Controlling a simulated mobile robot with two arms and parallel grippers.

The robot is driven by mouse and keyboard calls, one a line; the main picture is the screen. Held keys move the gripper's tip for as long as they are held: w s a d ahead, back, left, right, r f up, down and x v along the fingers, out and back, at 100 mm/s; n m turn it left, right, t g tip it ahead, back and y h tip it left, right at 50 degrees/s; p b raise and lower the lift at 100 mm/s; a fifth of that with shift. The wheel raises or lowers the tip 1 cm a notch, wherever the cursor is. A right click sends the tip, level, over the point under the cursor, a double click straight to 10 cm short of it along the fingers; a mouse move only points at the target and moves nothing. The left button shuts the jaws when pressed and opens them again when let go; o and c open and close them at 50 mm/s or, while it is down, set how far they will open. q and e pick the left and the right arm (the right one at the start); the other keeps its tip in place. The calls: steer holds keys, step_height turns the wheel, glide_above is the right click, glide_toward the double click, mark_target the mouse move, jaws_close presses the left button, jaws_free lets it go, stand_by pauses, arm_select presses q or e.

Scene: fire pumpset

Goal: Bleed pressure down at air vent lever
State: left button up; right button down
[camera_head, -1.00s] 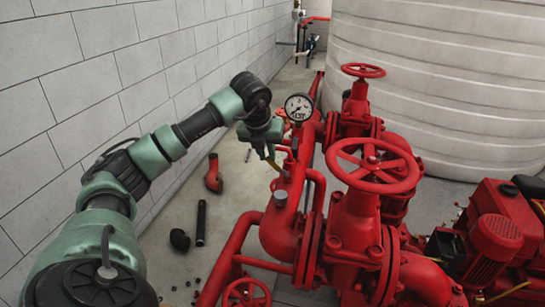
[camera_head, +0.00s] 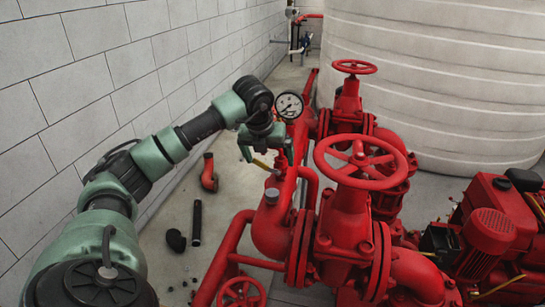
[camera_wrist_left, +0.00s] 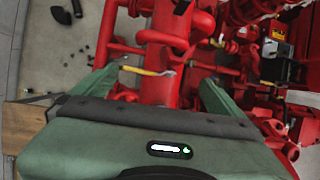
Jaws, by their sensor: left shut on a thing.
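The air vent lever (camera_head: 262,164) is a thin yellow handle on the red pipework, beside the upper end of a thick red pipe (camera_head: 272,225). In the left wrist view the lever (camera_wrist_left: 148,71) lies crosswise between my fingers, its left end close to the left fingertip. My left gripper (camera_head: 267,152) is at the lever and shut on it; the fingers (camera_wrist_left: 160,78) stand well apart in the wrist view, and the exact contact is hard to see. A white-faced pressure gauge (camera_head: 289,105) stands just behind the gripper. My right gripper is not in view.
Red valves with handwheels (camera_head: 368,162) stand close on the right, before a large pale tank (camera_head: 430,80). A block wall (camera_head: 80,90) runs along the left. A red elbow (camera_head: 209,173) and a black pipe (camera_head: 196,222) lie on the floor between.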

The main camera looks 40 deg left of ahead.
mark_target(261, 162)
arm_select(q)
steer(key=shift+w+d+r, duration=0.1)
steer(key=shift+w+d, duration=0.2)
steer(key=shift+d, duration=0.15)
steer(key=shift+c, duration=0.9)
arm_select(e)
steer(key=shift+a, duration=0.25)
arm_select(q)
steer(key=shift+s+a, duration=0.25)
steer(key=shift+a, duration=0.2)
steer(key=c, duration=0.4)
steer(key=shift+s+a, duration=0.15)
steer(key=shift+a, duration=0.1)
steer(key=shift+c, duration=0.3)
steer(key=shift+s+a+r+b, duration=0.55)
steer(key=shift+s+a+r, duration=0.3)
steer(key=shift+s, duration=0.1)
steer(key=shift+s+a+r+b, duration=0.3)
steer(key=shift+s+a+r, duration=0.2)
steer(key=shift+s+a, duration=0.25)
steer(key=shift+s+a+r+b, duration=0.25)
steer(key=shift+s+a+r, duration=0.25)
steer(key=shift+s, duration=0.35)
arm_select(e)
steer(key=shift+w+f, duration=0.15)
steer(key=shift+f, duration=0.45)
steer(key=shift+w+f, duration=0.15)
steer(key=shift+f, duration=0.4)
